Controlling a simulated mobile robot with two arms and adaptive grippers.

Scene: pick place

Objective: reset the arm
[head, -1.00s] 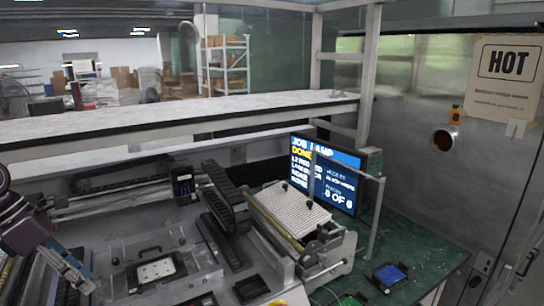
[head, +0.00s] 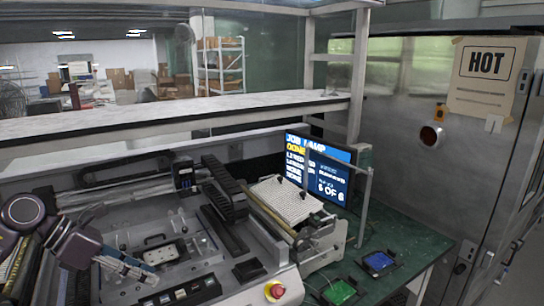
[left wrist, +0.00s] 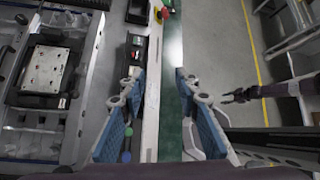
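My left gripper (head: 133,268) is at the lower left of the head view, above the front of the machine. In the left wrist view its two blue-padded fingers (left wrist: 158,85) stand wide apart with nothing between them. Below them run a pale edge strip and a green surface. My right gripper (left wrist: 236,96) shows small and dark at the right of the left wrist view, over the floor. Its prongs look apart and nothing shows in them. It is not in the head view.
The machine has a white plate (head: 156,254) in its bed and a red button (head: 275,290) at its front. A ribbed roller unit (head: 287,200), a screen (head: 325,170), a blue board (head: 379,261) and a green board (head: 339,291) stand right. Grey floor (left wrist: 215,45) is open.

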